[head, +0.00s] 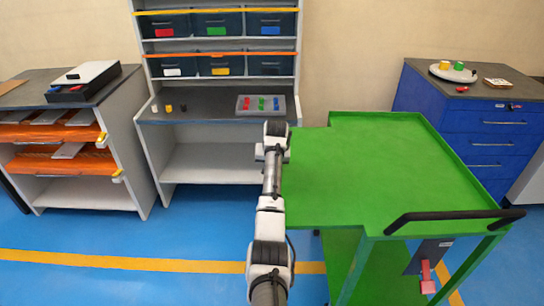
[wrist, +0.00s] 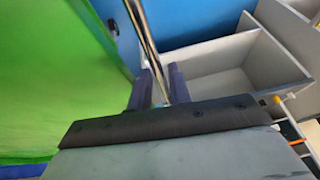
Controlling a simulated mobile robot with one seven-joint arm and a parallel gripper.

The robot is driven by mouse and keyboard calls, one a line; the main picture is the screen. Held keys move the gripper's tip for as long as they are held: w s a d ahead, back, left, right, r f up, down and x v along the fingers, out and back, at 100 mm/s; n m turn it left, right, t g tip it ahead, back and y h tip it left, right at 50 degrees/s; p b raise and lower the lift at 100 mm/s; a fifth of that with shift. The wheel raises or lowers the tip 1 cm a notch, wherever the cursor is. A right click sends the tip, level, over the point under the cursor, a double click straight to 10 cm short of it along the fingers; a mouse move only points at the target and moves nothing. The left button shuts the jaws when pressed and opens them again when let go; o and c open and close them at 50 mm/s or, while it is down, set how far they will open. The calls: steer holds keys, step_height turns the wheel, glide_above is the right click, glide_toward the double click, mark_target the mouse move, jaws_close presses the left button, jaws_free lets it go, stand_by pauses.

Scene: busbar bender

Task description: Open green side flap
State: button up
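The green cart (head: 400,150) stands right of centre in the head view. Its left part, a green panel (head: 318,175), lies about level with the top, with a step at its back corner. I take this panel to be the side flap. My gripper (wrist: 160,88) is beside the flap's left edge, near its far corner; my wrist hides its fingers in the head view. In the wrist view the fingers stand apart, and a thin shiny rod (wrist: 148,35) runs down between them. Contact with the rod is unclear. A green surface (wrist: 50,80) fills the left side there.
A grey workbench (head: 210,105) with bins and a small tray (head: 262,104) stands behind my gripper. A blue drawer cabinet (head: 480,125) is behind the cart at right. A shelf unit (head: 75,150) stands at left. Blue floor lies open at front left.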

steer(key=b+v, duration=0.2)
steer(key=v, duration=1)
steer(key=shift+s+r, duration=0.15)
steer(key=shift+r, duration=0.15)
